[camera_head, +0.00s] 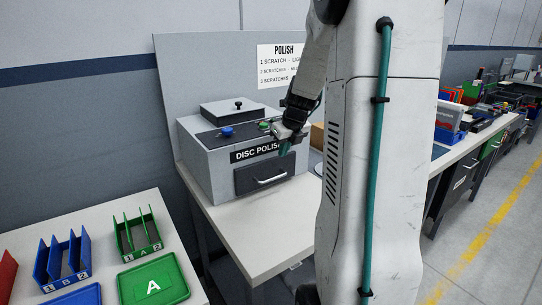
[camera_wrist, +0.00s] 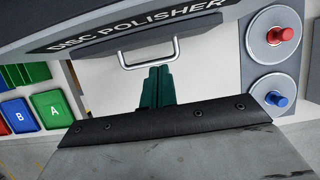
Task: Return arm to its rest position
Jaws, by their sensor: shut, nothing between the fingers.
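My arm (camera_head: 312,75) reaches down in front of the grey disc polisher (camera_head: 205,160) in the head view. My gripper (camera_head: 284,149) is close to the polisher's front, above its dark drawer with a silver handle (camera_head: 270,180). In the wrist view, the teal fingers of my gripper (camera_wrist: 158,72) are together with nothing between them. Their tips point toward the polisher's silver handle (camera_wrist: 148,54) and appear apart from it. The wrist view does not show clearly how far the fingers are from the polisher.
A blue knob (camera_head: 227,131) is on the polisher. The wrist view shows a red knob (camera_wrist: 281,35) and a blue knob (camera_wrist: 276,99). The left table holds a blue rack (camera_head: 62,262), a green rack (camera_head: 137,233) and a green A tray (camera_head: 153,284). The white bench (camera_head: 245,225) is clear in front.

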